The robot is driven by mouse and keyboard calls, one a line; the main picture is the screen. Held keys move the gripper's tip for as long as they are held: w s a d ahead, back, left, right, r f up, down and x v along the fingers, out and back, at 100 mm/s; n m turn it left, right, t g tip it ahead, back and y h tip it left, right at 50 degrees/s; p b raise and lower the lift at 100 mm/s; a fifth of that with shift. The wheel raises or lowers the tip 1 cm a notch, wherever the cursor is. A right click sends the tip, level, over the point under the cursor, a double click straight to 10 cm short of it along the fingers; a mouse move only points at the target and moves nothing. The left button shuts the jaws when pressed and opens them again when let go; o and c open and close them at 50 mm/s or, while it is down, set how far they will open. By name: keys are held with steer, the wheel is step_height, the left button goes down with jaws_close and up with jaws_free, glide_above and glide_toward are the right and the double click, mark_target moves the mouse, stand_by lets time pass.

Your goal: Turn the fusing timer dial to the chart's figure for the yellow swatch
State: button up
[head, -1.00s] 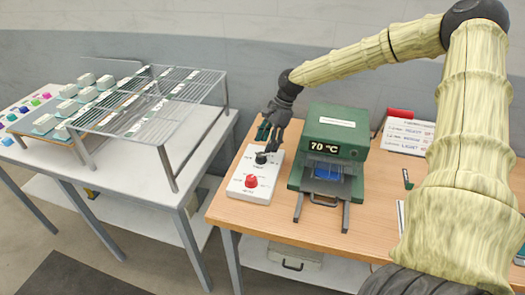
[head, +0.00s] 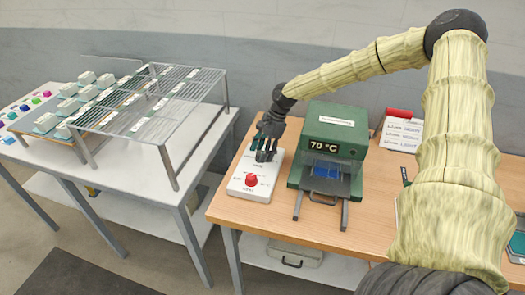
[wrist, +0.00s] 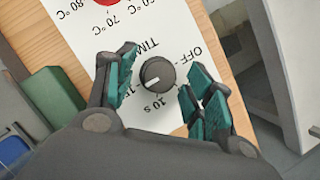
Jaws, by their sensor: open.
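The black timer dial (wrist: 157,74) sits on a white control panel (head: 240,190). In the wrist view its white pointer line slants to the lower left, with "10 s" below it and "OFF" to its upper right. Another figure at the left is partly covered by a finger. My gripper (head: 266,154) is over the panel, and the wrist view shows its teal-padded fingers (wrist: 162,80) open on either side of the dial, with visible gaps. The head view hides the dial behind my gripper. A white card with text lines (head: 403,134) stands at the back right, too small to read.
A red knob (head: 251,180) with temperature marks shares the panel. The green press (head: 334,135), reading 70 °C, stands just right of it. A wire rack (head: 150,100) and small coloured pieces are on the left table.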

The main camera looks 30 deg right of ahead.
steer(key=c, duration=1)
steer(key=shift+r+n+p, duration=0.1)
steer(key=shift+n+p, duration=0.4)
steer(key=shift+n, duration=0.1)
steer(key=shift+g, duration=0.3)
steer(key=shift+w+n+g, duration=0.2)
steer(key=shift+n+g, duration=0.5)
steer(key=shift+n, duration=1.2)
steer(key=n+g+h, duration=0.1)
steer(key=n, duration=0.3)
steer(key=shift+a, duration=0.1)
steer(key=shift+n+g+h+b, duration=0.3)
steer(key=shift+n+g+h, duration=0.2)
steer(key=shift+n, duration=1.1)
